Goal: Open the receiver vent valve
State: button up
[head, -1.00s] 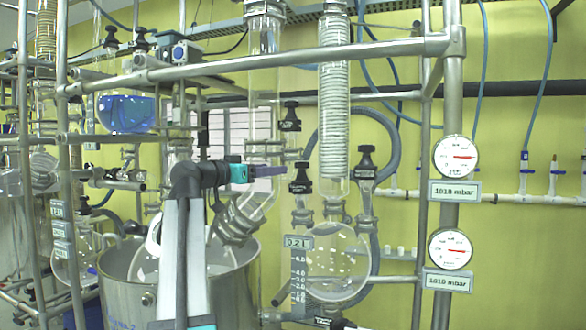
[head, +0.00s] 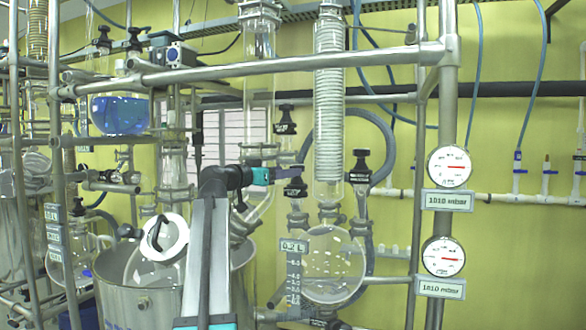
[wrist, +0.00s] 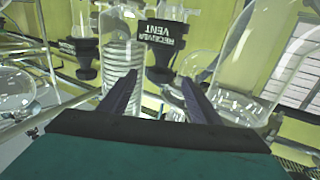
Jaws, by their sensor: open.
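The receiver vent valve (wrist: 160,55) is a black knob with a black plate, its white lettering upside down in the wrist view. It sits ahead of my gripper (wrist: 158,88), between the two fingers in that picture, and I see no finger closed on it. In the head view, the valve (head: 295,188) appears to be the black-topped one at the flask's left neck. My gripper (head: 290,174) is beside its knob, open and empty. The exact gap between fingertips and knob cannot be told. The knob's turn position is unclear.
The round receiver flask (head: 333,263) hangs below, with the coil condenser (head: 331,105) above it. Another black valve (head: 360,165) stands to the right and one (head: 285,122) higher up. A glass column (wrist: 240,60) is close beside the fingers. Metal rails cross overhead.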

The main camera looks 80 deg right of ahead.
jog(key=shift+p+x, duration=0.55)
jog(key=shift+x, duration=1.8)
jog(key=c, duration=1)
jog(key=shift+s+d, duration=0.1)
jog(key=shift+d, duration=0.1)
jog(key=shift+c, duration=0.3)
jog(key=shift+a, duration=0.15)
jog(key=shift+a+f, duration=0.1)
jog(key=shift+s+a+f+n+t+h, duration=0.1)
jog(key=shift+n+t+h, duration=0.25)
jog(key=shift+t, duration=0.2)
jog(key=shift+s+n+t+h, duration=0.1)
jog(key=shift+n+t+h, duration=0.15)
jog(key=shift+n+t, duration=0.25)
